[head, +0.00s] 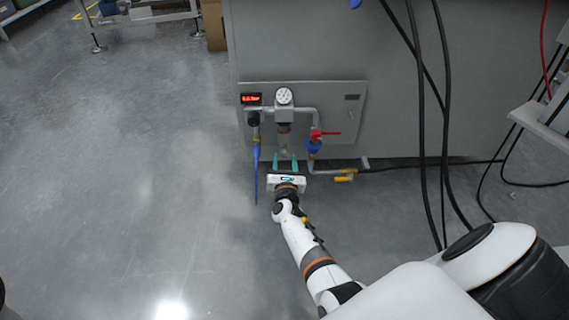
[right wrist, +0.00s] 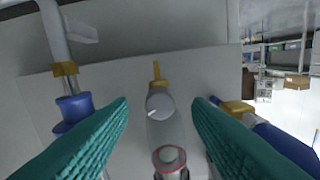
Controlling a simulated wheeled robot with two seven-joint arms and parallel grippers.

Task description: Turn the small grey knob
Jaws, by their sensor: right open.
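The small grey knob (right wrist: 158,103) has a round face with a white mark and shows in the middle of the right wrist view. My right gripper (head: 285,161) is open in front of the lower part of the wall panel (head: 343,108). Its two teal ribbed fingers stand on either side of the knob in the right wrist view, with gaps on both sides. I cannot tell whether the fingertips reach as far as the knob. In the head view the knob cannot be clearly made out. My left gripper is not in view.
A round gauge (head: 284,96), a red display (head: 251,99), a valve with a red handle (head: 325,134) and a blue part (head: 256,172) surround the gripper. A yellow-handled valve (head: 344,176) sits low right. Black cables (head: 421,110) hang at right. The floor at left is clear.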

